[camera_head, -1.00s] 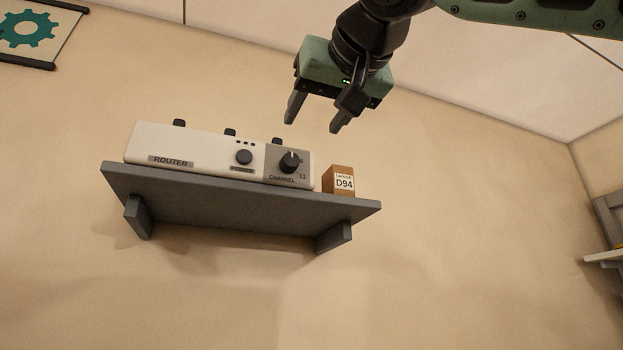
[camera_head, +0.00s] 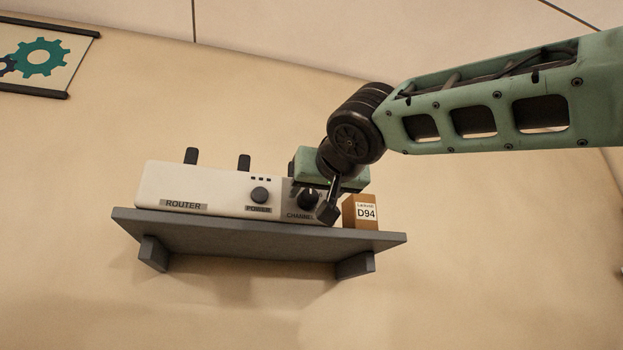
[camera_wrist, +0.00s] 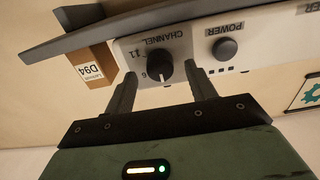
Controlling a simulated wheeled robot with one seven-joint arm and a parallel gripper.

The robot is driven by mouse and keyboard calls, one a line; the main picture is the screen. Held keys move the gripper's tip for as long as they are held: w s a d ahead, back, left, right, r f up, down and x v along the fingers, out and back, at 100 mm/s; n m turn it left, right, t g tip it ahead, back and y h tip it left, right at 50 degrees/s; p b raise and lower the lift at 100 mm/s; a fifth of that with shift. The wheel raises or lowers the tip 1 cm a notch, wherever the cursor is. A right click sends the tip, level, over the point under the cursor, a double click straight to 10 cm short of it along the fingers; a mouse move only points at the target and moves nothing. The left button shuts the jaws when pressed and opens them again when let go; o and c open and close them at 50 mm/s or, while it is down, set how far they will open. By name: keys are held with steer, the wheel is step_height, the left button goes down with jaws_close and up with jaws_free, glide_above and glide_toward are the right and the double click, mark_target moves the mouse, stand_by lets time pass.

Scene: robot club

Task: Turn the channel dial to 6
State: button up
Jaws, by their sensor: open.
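The white router (camera_head: 220,190) stands on a grey wall shelf. Its black channel dial (camera_head: 308,199) sits on a grey panel at the right end, above the CHANNEL label. In the wrist view, upside down, the dial (camera_wrist: 159,65) shows between my two fingers, with the numbers 11 and 6 beside it. My gripper (camera_head: 315,205) is in front of the router's right end and hides part of the panel. In the wrist view my gripper (camera_wrist: 163,95) is open, a finger on each side of the dial, with gaps showing. Whether the fingertips reach the dial's depth is unclear.
The shelf (camera_head: 250,235) runs under the router. A brown box labelled D94 (camera_head: 362,213) stands close to the right of the dial. The round power knob (camera_head: 260,195) is left of it. Antennas (camera_head: 191,156) rise behind the router. A gear poster (camera_head: 42,58) hangs upper left.

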mark_target(308, 199)
steer(key=shift+p+x, duration=0.45)
steer(key=shift+x, duration=0.7)
steer(key=c, duration=1)
